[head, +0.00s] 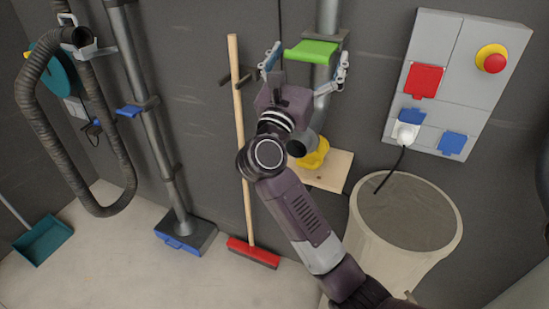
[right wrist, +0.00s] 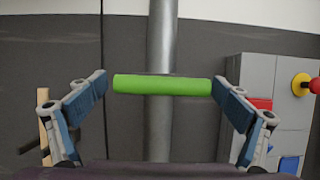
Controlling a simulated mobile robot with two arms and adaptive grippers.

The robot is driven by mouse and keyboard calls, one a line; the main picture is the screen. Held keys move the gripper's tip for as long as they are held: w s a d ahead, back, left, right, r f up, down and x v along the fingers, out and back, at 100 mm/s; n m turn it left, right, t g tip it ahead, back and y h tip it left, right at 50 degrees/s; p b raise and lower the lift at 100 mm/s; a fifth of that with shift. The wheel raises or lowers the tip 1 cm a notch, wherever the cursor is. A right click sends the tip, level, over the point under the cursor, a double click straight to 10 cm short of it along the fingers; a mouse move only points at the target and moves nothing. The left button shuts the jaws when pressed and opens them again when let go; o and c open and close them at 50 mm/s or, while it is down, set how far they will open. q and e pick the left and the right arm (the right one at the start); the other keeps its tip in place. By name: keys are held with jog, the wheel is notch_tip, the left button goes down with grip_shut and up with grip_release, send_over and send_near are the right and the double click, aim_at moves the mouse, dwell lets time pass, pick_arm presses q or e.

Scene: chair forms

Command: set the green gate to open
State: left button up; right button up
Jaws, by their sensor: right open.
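The green gate (head: 312,51) is a bright green plate on the grey vertical pipe (head: 327,18) at the top middle of the head view. In the right wrist view the green gate (right wrist: 162,85) lies level across the pipe, between my finger pads. My right gripper (head: 305,62) is open, its two blue fingers on either side of the gate. In the right wrist view its fingers (right wrist: 165,105) stand apart, near the gate's ends; I cannot tell whether they touch it. My left gripper is not in view.
A wall panel (head: 450,85) with a red socket cover and emergency button is at right, above a large bin (head: 405,225). A red broom (head: 240,140) leans left of my arm. Another pipe with a blue gate (head: 130,110) and a hose (head: 30,100) are further left.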

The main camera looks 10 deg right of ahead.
aim_at(316, 46)
jog(key=w+d, duration=0.2)
jog(key=w, duration=0.1)
jog(key=shift+d+r, duration=0.1)
jog(key=s+a+f+n, duration=0.1)
jog(key=f+n, duration=0.1)
jog(key=f, duration=0.1)
jog(key=s+a+f+n+t+y+b, duration=0.1)
jog(key=a+f+n, duration=0.1)
jog(key=f, duration=0.1)
jog(key=s+a+f+n+t+b, duration=0.1)
jog(key=s+a+f+n, duration=0.1)
jog(key=f, duration=0.1)
jog(key=shift+n+y, duration=0.3)
jog(key=w+a+f+n+y, duration=0.1)
jog(key=a+f+n+y, duration=0.1)
jog(key=f+n+y, duration=0.3)
jog(key=w+a+f+n+y, duration=0.1)
jog(key=a+f+n+y, duration=0.2)
jog(key=f+n, duration=1.1)
notch_tip(316, 46, down, 6)
jog(key=y+b, duration=0.1)
jog(key=y, duration=0.2)
jog(key=shift+a, duration=0.15)
jog(key=shift+w+f, duration=0.1)
